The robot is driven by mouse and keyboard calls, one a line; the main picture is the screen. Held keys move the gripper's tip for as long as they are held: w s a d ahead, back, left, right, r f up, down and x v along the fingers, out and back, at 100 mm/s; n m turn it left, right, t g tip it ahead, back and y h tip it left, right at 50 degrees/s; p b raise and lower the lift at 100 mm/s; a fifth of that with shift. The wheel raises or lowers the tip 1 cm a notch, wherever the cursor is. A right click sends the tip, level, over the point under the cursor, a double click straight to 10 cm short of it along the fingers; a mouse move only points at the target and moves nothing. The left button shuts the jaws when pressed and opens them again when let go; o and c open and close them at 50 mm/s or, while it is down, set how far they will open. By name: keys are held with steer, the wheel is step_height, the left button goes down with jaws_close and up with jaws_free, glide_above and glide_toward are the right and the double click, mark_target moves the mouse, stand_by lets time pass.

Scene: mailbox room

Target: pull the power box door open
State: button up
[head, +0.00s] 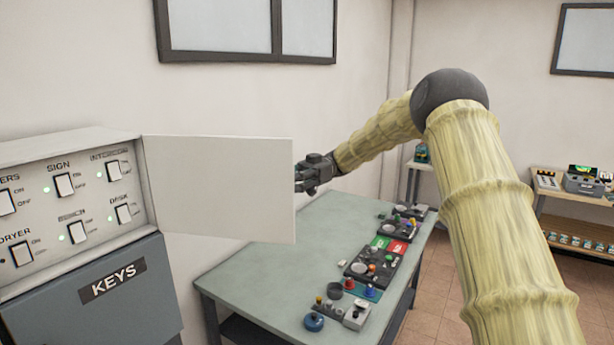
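The power box (75,200) is at the left, a light panel with labelled switches and small green lights. Its white door (220,188) stands swung open, hinged at the box's right edge, with its flat face toward me. My gripper (303,179) is at the door's free right edge, with the fingers pointing left. Part of the fingers may be behind the door, so I cannot tell whether they touch or hold it. The finger gap is too small to judge.
A blue-grey box labelled KEYS (95,290) is below the power box. A grey-green table (255,285) with several button panels and knobs stands below the door and gripper. A wooden shelf (575,225) with small goods is at the far right. Tiled floor shows between them.

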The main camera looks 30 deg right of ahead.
steer(key=v, duration=1)
steer(key=shift+d+f, duration=0.15)
steer(key=shift+d, duration=0.25)
stand_by(0.4)
steer(key=shift+d, duration=0.1)
